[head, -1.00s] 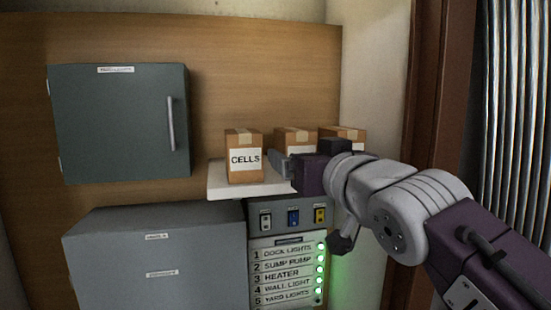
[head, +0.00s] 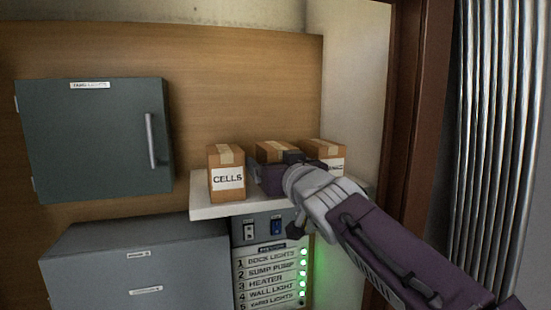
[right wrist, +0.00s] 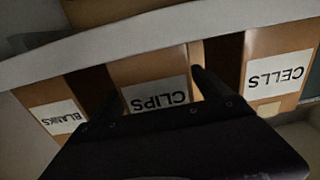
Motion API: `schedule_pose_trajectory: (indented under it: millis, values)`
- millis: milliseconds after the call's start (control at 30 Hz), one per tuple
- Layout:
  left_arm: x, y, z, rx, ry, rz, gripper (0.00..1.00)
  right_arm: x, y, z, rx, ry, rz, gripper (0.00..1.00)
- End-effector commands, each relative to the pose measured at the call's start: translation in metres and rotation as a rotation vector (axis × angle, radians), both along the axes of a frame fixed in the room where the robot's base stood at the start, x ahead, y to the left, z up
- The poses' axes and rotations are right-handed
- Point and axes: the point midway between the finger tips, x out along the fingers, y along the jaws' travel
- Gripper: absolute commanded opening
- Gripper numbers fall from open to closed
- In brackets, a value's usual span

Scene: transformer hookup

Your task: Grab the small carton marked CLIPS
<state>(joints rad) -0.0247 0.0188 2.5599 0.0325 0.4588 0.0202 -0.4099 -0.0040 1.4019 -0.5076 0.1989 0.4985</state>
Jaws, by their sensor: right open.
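The CLIPS carton, a small brown taped box with a white label, is the middle of three on a shelf. In the head view its top (head: 272,151) shows above my right gripper (head: 268,177), which hides its front. In the upside-down right wrist view the CLIPS carton (right wrist: 155,72) is straight ahead, its label partly covered by my gripper. My right gripper is open at the carton's front, with one finger beside it on the CELLS side. Whether the fingers touch it I cannot tell. My left gripper is not in view.
The CELLS carton (head: 226,177) stands close on the left, and the BLANKS carton (right wrist: 62,108) on the other side. The white shelf (head: 212,211) has a front edge below them. A switch panel (head: 262,229) is underneath; a grey cabinet (head: 95,140) hangs left.

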Motion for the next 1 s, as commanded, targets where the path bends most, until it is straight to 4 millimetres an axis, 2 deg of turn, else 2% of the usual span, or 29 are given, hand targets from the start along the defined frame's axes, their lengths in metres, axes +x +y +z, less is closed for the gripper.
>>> schedule_pose_trajectory:
  millis: [233,400,500,767,867,1000]
  values:
    - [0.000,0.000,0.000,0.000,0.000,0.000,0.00,0.003,0.001,0.000,0.002,-0.002,0.000,0.87]
    - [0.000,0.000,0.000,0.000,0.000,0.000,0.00,0.003,0.001,0.000,0.001,-0.001,0.000,0.40]
    - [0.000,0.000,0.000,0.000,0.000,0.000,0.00,0.002,0.001,0.000,0.002,-0.003,0.001,0.15]
    - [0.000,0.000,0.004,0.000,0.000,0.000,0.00,0.002,0.001,0.006,0.001,-0.003,0.000,0.15]
    - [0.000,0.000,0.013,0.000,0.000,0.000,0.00,0.002,0.001,0.020,0.002,-0.004,0.000,0.15]
    - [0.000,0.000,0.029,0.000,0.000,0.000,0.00,0.003,0.001,0.051,0.005,-0.005,0.000,0.15]
